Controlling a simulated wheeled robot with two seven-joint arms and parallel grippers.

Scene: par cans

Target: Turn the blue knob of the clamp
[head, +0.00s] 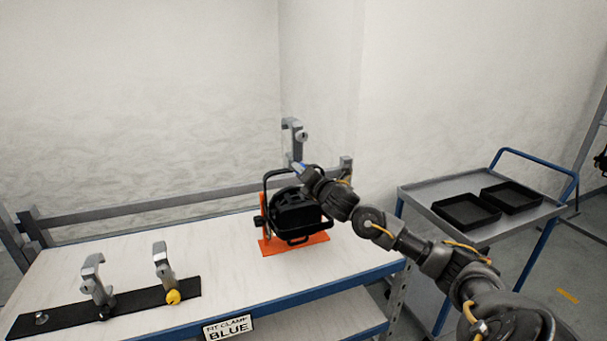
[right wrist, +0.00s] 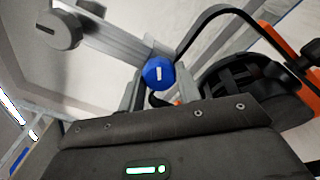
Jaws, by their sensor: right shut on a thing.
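The silver clamp (head: 294,142) stands upright above the black par can (head: 296,208), at the can's bracket. Its blue knob (head: 297,166) is mostly hidden by my right gripper (head: 304,170) in the head view. In the right wrist view the blue knob (right wrist: 158,73) with a white mark shows at the fingertips, and the silver clamp body (right wrist: 120,40) runs behind it. My right gripper is shut on the blue knob. My left gripper is not in view.
The can sits on an orange stand (head: 292,246) on the white table (head: 225,262). Two other clamps, one with a yellow knob (head: 173,297), stand on a black strip (head: 140,303). A sign (head: 228,328) reads "BLUE". A cart (head: 430,198) with two black trays stands at right.

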